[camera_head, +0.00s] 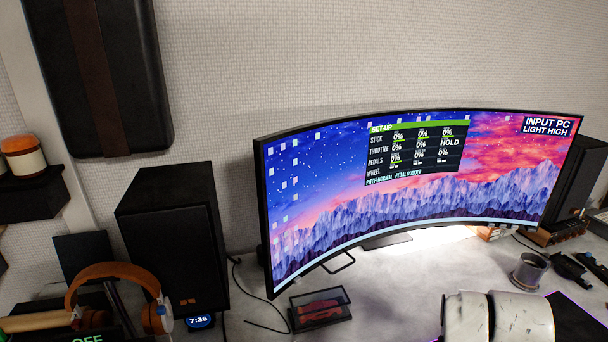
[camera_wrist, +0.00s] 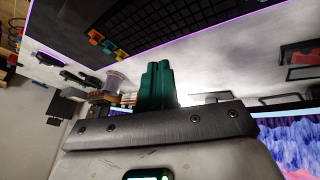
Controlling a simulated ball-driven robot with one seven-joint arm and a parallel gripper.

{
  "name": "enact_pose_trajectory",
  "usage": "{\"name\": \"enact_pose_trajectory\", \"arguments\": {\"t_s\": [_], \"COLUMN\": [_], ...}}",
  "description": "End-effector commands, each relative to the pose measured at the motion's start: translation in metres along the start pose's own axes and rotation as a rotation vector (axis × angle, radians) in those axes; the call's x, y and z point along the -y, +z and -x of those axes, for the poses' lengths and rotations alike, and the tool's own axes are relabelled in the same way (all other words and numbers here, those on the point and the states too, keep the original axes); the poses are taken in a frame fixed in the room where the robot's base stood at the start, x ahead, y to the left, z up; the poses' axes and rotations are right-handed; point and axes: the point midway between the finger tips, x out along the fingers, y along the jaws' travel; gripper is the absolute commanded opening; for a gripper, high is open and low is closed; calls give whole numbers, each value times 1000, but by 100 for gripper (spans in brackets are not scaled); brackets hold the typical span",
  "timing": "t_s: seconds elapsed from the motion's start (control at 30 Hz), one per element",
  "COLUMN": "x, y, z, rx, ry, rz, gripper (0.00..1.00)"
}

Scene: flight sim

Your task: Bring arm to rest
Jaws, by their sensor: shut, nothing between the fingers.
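My gripper (camera_wrist: 156,84) shows in the wrist view as two dark green fingers pressed together, with nothing between them. It is raised in front of the desk area, and the wrist view looks sideways across the desk. In the head view, white rounded links of my arm stand at the lower right, before the desk; the fingers do not show there. I cannot tell the full pose of the arm from these frames.
A wide curved monitor (camera_head: 410,200) stands on the desk (camera_head: 400,280). A black speaker (camera_head: 175,245), orange headphones (camera_head: 118,272) and a small display case (camera_head: 320,308) are at left. A metal cup (camera_head: 529,271) stands at right near my arm. A keyboard (camera_wrist: 185,20) shows in the wrist view.

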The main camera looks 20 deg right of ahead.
Motion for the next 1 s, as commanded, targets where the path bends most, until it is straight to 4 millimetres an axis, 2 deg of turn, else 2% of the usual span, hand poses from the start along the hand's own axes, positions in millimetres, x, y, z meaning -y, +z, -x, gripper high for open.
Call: {"name": "enact_pose_trajectory", "arguments": {"t_s": [0.07,0.17,0.47,0.7,1.0], "x": [2,20,92,142,110], "y": [8,26,106,172,255], "z": [4,8,21,43,19], "rx": [-49,-90,-90,-39,228], "ry": [0,-43,-255,-434,-365], "rz": [61,137,280,320,347], "gripper": [0,0,0,0,0]}}
